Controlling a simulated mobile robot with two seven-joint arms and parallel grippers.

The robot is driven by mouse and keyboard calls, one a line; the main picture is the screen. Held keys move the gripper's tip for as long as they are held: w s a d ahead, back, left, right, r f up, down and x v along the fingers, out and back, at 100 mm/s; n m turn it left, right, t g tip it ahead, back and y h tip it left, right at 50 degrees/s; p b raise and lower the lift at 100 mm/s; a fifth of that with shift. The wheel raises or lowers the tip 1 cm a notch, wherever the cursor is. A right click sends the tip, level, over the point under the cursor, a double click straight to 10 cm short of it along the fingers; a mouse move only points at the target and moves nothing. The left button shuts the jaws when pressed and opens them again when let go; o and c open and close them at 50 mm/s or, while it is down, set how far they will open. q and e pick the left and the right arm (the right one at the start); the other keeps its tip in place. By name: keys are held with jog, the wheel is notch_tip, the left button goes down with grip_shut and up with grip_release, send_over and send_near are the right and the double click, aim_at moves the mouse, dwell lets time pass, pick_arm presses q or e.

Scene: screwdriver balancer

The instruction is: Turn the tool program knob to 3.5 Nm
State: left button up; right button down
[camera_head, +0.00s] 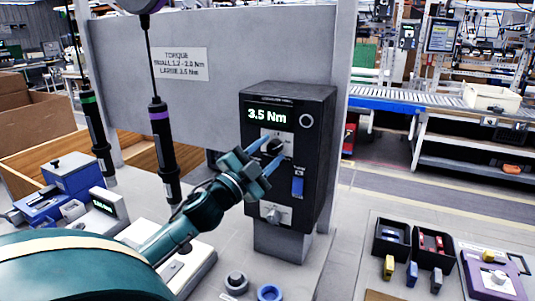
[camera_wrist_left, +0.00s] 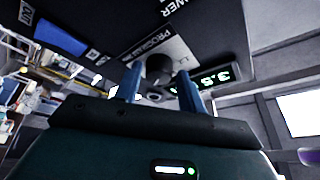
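The black tool controller (camera_head: 318,150) stands on a grey post, and its lit display (camera_head: 267,114) reads 3.5 Nm. Below the display is the dark program knob (camera_head: 272,146) on a light plate. My left gripper (camera_head: 270,152) is in front of the knob with its two blue fingers apart. In the left wrist view the knob (camera_wrist_left: 159,67) shows between the fingertips, with a gap visible on each side. The display (camera_wrist_left: 208,79) there shows 3.5, partly hidden by a finger. My right gripper is not in view.
A blue switch (camera_head: 297,187) and a lower knob (camera_head: 273,214) are on the same panel. Two screwdrivers hang at the left, the purple-banded one (camera_head: 161,140) nearer the arm. A torque sign (camera_head: 180,64) is on the grey board. Small bins (camera_head: 391,238) stand at the right.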

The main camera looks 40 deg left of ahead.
pick_arm(q)
jog(key=shift+o, duration=1)
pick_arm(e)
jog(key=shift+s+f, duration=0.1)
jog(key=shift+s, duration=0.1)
pick_arm(q)
jog(key=shift+f, duration=0.1)
jog(key=shift+s, duration=0.1)
jog(key=shift+s+f, duration=0.25)
jog(key=shift+s, duration=0.05)
jog(key=b+v, duration=0.2)
jog(key=v, duration=1)
jog(key=shift+s+r+b, duration=0.15)
jog(key=shift+s+b, duration=0.05)
jog(key=shift+b, duration=0.15)
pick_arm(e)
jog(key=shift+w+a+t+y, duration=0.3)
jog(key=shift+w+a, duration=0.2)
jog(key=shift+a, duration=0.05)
pick_arm(q)
jog(key=shift+d, duration=0.1)
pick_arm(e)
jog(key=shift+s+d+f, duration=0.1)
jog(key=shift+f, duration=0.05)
